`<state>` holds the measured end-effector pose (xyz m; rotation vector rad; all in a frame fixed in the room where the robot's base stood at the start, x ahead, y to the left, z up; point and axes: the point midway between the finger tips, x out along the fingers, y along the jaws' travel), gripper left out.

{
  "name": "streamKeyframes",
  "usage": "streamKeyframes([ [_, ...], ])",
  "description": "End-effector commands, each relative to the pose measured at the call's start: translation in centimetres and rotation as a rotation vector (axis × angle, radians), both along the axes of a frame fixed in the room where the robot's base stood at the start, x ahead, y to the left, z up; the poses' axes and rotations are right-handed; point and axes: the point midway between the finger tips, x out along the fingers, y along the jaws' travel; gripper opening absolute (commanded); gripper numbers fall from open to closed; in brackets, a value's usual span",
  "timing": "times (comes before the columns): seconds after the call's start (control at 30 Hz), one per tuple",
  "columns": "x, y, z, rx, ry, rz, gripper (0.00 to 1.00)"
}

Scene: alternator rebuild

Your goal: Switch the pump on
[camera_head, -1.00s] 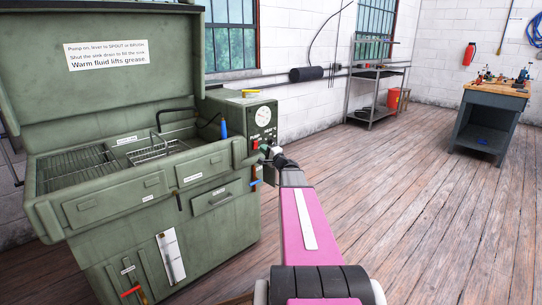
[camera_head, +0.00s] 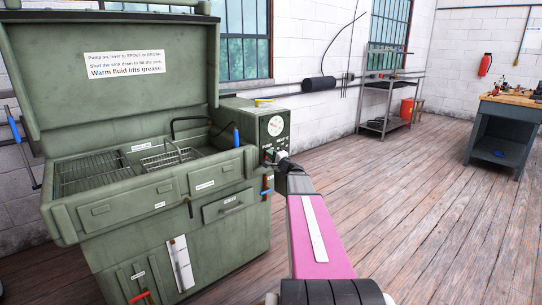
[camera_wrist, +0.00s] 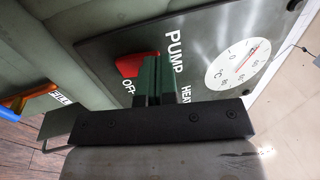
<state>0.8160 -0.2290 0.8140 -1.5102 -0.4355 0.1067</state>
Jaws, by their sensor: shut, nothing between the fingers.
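The green parts washer (camera_head: 165,215) stands at the left with its lid up. Its control panel (camera_head: 275,128) is on the right side, with a round dial above the switches. In the wrist view the red pump switch (camera_wrist: 127,65) sits between the word PUMP (camera_wrist: 174,51) and an OFF mark. My gripper (camera_wrist: 152,72) is shut and empty, its dark green fingers right beside the red switch and partly covering it. I cannot tell whether they touch it. In the head view my gripper (camera_head: 270,156) is at the panel and hides most of the switches.
The word HEAT (camera_wrist: 184,93) and the dial (camera_wrist: 238,63) lie close to my fingers. Blue and orange handles (camera_wrist: 28,98) stick out lower on the washer. A metal rack (camera_head: 385,90) and a workbench (camera_head: 500,125) stand farther right, with open wooden floor between.

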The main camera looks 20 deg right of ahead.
Motion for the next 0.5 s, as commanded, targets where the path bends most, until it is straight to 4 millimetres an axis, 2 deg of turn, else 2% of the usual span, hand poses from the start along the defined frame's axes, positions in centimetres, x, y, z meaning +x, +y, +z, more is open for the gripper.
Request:
streamKeyframes([
  [0.5,0.1,0.05,0.33,-0.026,0.068,0.0,0.0],
])
